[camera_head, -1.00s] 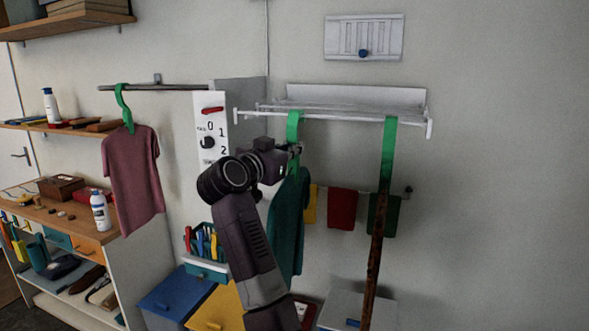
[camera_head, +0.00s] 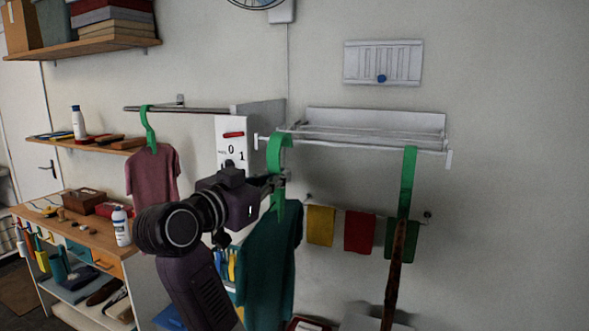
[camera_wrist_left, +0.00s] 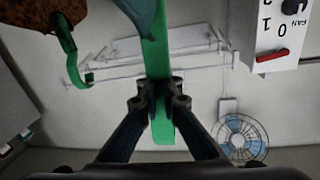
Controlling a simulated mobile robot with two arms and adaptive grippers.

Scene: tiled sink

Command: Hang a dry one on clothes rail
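My left gripper (camera_head: 277,184) is shut on the green hanger (camera_head: 280,150) that carries a teal shirt (camera_head: 268,255). In the left wrist view, the fingers (camera_wrist_left: 160,100) pinch the green hanger strip (camera_wrist_left: 155,50). The hook appears in front of the white drying rack (camera_head: 372,142), near its left end, and looks clear of it. The metal clothes rail (camera_head: 190,109) is on the wall at left, with a maroon shirt (camera_head: 153,172) on a green hanger (camera_head: 147,128). A brown garment (camera_head: 394,270) hangs by a green hanger (camera_head: 407,180) from the rack's right side. My right gripper is not in view.
A white panel with a FAN dial (camera_head: 229,145) stands between rail and rack. Yellow (camera_head: 320,225), red (camera_head: 360,232) and green cloths hang below the rack. A bench (camera_head: 85,230) with bottles and boxes is at left. Wall shelves (camera_head: 85,50) are above it.

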